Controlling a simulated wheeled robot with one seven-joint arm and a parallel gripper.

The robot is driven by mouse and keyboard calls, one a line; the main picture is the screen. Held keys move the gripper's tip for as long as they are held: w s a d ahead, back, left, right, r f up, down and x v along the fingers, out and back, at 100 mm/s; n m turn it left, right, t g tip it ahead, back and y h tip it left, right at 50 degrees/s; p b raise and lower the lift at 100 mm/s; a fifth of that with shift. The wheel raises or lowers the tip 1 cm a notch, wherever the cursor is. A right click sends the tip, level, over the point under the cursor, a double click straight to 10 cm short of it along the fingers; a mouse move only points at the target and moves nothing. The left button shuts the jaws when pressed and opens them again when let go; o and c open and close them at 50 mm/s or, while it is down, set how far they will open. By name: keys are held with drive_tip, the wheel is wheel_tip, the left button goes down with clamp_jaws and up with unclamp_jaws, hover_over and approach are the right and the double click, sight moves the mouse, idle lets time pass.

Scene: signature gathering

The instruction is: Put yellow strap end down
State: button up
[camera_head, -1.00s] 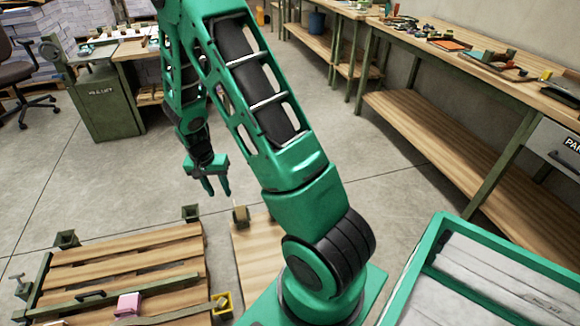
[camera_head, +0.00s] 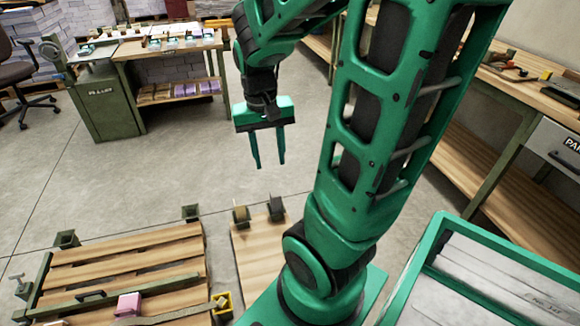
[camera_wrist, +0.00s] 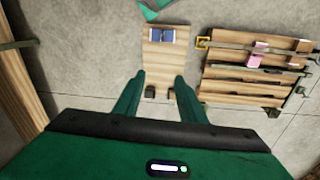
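The yellow strap end (camera_head: 223,301) is a square, frame-like piece at the right edge of the wooden pallet (camera_head: 125,258). An olive strap (camera_head: 165,318) runs to it across the pallet. The yellow end also shows in the wrist view (camera_wrist: 203,43), beside the pallet's left edge there. My gripper (camera_head: 268,167) is in the air above the floor, fingers pointing down, apart from the strap end. Its two fingers are spread with nothing between them, which the wrist view (camera_wrist: 160,82) also shows.
A pink block (camera_head: 129,304) lies on the pallet near the strap. A wooden board (camera_head: 258,250) with dark fittings lies beside it. A green-rimmed bin (camera_head: 410,275) stands at right. Workbenches (camera_head: 480,120) line the right side. Open floor (camera_head: 110,185) lies beyond the pallet.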

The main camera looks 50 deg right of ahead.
drive_tip(key=s+a+r+n+y, duration=0.1)
drive_tip(key=s+a+r, duration=0.1)
drive_tip(key=s, duration=0.7)
drive_tip(key=shift+s+a+r, duration=0.25)
drive_tip(key=shift+s+r, duration=0.1)
drive_tip(key=shift+r, duration=0.15)
drive_tip(key=shift+w, duration=0.15)
drive_tip(key=shift+w+f, duration=0.25)
drive_tip(key=shift+w, duration=0.2)
drive_tip(key=shift+s, duration=0.15)
drive_tip(key=shift+c, duration=0.7)
